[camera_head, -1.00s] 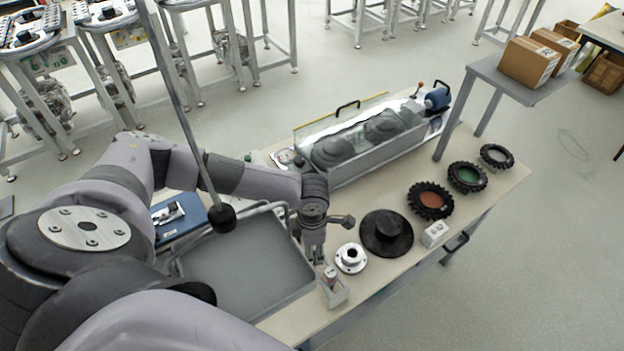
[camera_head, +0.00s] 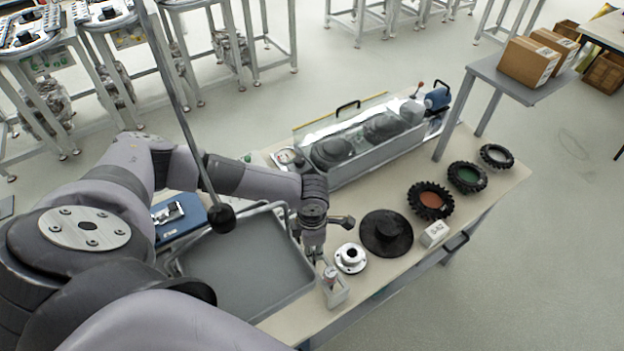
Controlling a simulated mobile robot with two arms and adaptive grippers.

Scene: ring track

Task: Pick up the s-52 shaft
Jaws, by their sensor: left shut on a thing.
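My left gripper (camera_head: 318,258) points down over the front part of the workbench. It is shut on a small shaft (camera_head: 331,272) with a pale and reddish top. The shaft is upright at a small light grey block-like stand (camera_head: 336,293) near the bench's front edge. The fingertips and most of the shaft are small and partly hidden, so I cannot tell whether the shaft is still seated in the stand. No marking on the shaft is readable. My right gripper is not in view.
A white flanged hub (camera_head: 350,258) and a dark disc (camera_head: 386,233) lie close to the right of the gripper. A labelled white block (camera_head: 434,234) and several toothed rings stand farther right. A grey tray (camera_head: 245,275) lies left; a clear-covered case (camera_head: 365,140) stands behind.

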